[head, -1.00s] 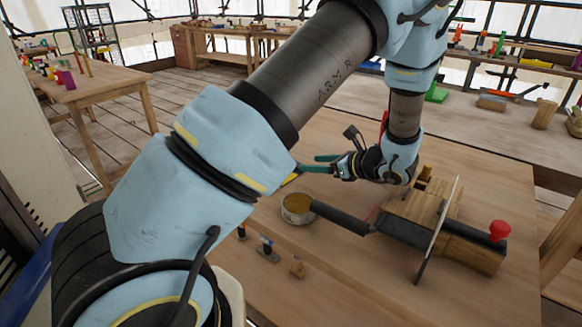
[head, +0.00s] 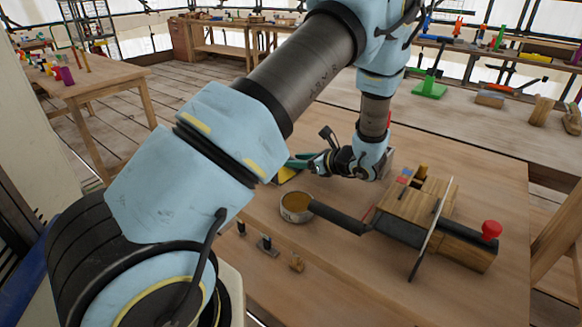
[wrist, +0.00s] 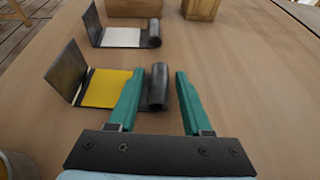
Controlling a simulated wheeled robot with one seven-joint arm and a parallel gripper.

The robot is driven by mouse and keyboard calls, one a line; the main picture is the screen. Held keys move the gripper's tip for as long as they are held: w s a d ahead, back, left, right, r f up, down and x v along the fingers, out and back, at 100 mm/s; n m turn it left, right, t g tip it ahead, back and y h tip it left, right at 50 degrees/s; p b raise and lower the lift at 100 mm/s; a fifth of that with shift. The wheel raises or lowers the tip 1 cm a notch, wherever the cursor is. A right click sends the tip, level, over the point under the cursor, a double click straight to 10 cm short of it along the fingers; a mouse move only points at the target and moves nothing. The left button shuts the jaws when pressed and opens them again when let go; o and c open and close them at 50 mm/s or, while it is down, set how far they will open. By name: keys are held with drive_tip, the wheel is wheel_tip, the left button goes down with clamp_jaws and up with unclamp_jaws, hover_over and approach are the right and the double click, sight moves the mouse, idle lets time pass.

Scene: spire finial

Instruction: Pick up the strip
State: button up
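Two dark grey strips lie on the wooden table in the wrist view, each with a raised flat plate at the left and a rolled right end. The nearer strip (wrist: 158,88) has a yellow patch; the farther strip (wrist: 154,33) has a white patch. My gripper (wrist: 158,76) is open, its teal fingers on either side of the nearer strip's roll, with the left finger over the yellow patch's edge. I cannot tell whether they touch. In the head view, my gripper (head: 300,162) is beside the yellow patch (head: 287,174), and my arm hides most of the strip.
A round tin (head: 296,208) with brownish contents stands on the table (head: 350,285). A dark bar (head: 340,217) runs from it towards a wooden device (head: 410,200) with an upright plate and red knob. Small tools (head: 267,245) lie at the front. Wooden blocks (wrist: 200,8) stand beyond the strips.

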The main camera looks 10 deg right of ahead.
clamp_jaws()
drive_tip(key=shift+r, duration=0.15)
idle(0.5)
